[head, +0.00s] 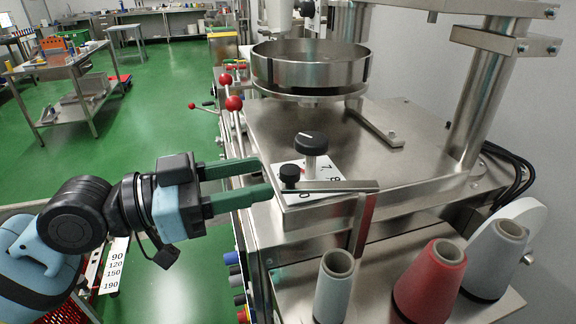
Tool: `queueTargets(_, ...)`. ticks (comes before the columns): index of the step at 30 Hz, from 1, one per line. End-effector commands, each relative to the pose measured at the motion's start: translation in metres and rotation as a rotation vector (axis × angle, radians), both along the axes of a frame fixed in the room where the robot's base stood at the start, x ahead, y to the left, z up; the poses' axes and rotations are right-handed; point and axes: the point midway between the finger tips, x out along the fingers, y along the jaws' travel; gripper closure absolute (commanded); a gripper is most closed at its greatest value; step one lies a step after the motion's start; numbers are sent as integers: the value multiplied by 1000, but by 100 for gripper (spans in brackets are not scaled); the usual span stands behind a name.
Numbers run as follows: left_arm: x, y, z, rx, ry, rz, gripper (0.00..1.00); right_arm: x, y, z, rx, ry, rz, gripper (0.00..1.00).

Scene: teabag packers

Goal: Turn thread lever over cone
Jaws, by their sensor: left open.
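The thread lever looks to be the flat metal bar (340,186) at the machine's front edge, with a metal upright (361,225) below its right end. Three thread cones stand on the lower shelf: a grey-green one (333,287), a red one (430,283) and a pale grey one (494,262). The bar lies above and behind the grey-green cone. My left gripper (267,177) comes in from the left, its two green fingers apart and empty. Its fingertips are close to the bar's left end; I cannot tell whether they touch. My right gripper is out of view.
A small black knob (290,175) and a larger one (311,143) stand by a numbered plate just behind the bar. A round steel pan (311,70) is further back. Red-ball levers (234,103) rise behind my gripper. Green floor (160,110) is open at left.

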Motion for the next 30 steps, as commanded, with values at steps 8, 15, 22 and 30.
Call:
queueTargets(8, 14, -39, 4, -3, -4, -1, 54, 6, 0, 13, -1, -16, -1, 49)
queueTargets(15, 20, -54, 2, 0, -3, 0, 54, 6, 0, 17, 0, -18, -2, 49)
queueTargets(22, 21, -55, 1, 1, -2, 0, 54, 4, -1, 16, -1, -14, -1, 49)
queueTargets(30, 21, -55, 1, 1, -2, 0, 84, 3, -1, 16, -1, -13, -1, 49)
